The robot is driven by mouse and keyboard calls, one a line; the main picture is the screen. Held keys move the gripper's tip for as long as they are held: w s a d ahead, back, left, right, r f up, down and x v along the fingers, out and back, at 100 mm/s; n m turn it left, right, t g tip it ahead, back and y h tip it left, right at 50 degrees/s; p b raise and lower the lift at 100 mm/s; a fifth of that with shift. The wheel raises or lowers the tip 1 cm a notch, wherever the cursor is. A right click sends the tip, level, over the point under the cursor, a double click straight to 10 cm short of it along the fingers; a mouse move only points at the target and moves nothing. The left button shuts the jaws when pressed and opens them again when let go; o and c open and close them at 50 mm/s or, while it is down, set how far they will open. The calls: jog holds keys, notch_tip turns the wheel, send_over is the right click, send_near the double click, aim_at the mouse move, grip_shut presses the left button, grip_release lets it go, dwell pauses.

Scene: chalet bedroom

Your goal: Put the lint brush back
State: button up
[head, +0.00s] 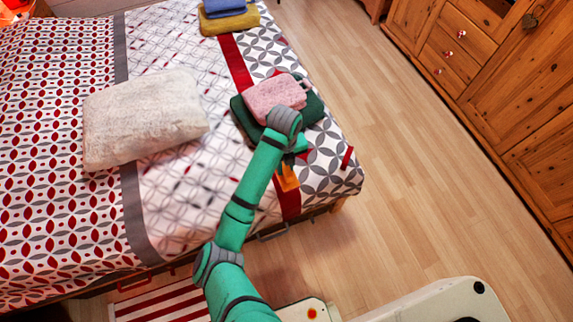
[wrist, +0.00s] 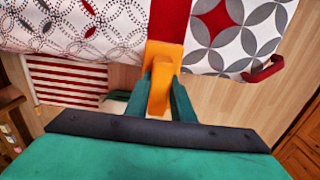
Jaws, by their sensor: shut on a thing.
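The lint brush, as far as I can tell, is the orange flat-handled thing (wrist: 163,62) between my fingers in the wrist view. It also shows in the head view (head: 288,180), just below my gripper (head: 290,161). In the wrist view my gripper (wrist: 162,88) is shut on its narrow part, and its wider end points away from me over the bed's edge. I cannot tell whether it touches the bedspread. Its far side is hidden.
A small red thing (head: 347,157) is at the bed's edge. Wooden floor (head: 410,190) is clear at right.

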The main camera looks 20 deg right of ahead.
jog(key=w+f, duration=0.1)
jog(key=f, duration=0.1)
jog(key=w+d+f, duration=0.1)
jog(key=w+f, duration=0.1)
jog(key=w+d+f, duration=0.1)
jog(key=w+f, duration=0.1)
jog(key=shift+d, duration=0.15)
jog(key=shift+w+f, duration=0.15)
jog(key=shift+f, duration=1.5)
jog(key=shift+f, duration=0.2)
jog(key=o, duration=1)
